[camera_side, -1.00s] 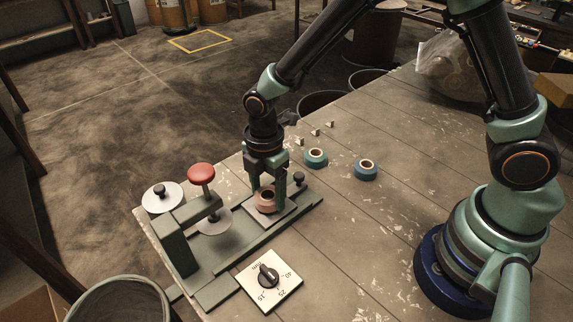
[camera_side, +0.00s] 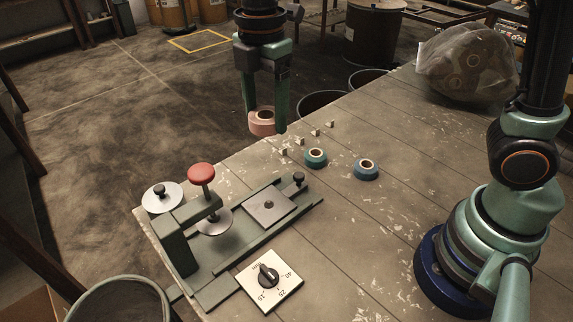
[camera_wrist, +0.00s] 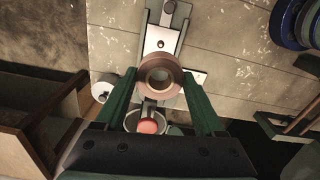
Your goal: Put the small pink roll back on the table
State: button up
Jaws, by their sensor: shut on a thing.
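The small pink roll (camera_side: 262,122) is between the fingers of my gripper (camera_side: 265,118), which is shut on it. In the side view, it is held up in the air, well above the machine's bare square plate (camera_side: 270,206). In the wrist view, the pink roll (camera_wrist: 160,75) shows between the two green fingertips of my gripper (camera_wrist: 161,82), with the machine below it. The wooden table (camera_side: 400,150) has free room at its middle and right.
Two teal-blue rolls (camera_side: 316,158) (camera_side: 366,169) and several small pale blocks (camera_side: 299,140) stand on the table. The winding machine has a red knob (camera_side: 201,174). A dial plate (camera_side: 269,287) lies in front. A clear bag (camera_side: 467,62) sits at the back right.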

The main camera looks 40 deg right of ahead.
jog(key=w+d+m, duration=0.3)
jog(key=d, duration=1.3)
jog(key=m, duration=0.3)
send_over(370, 144)
notch_tip(370, 144, down, 2)
notch_tip(370, 144, down, 20)
jog(key=shift+r, duration=0.15)
jog(key=o, duration=1.5)
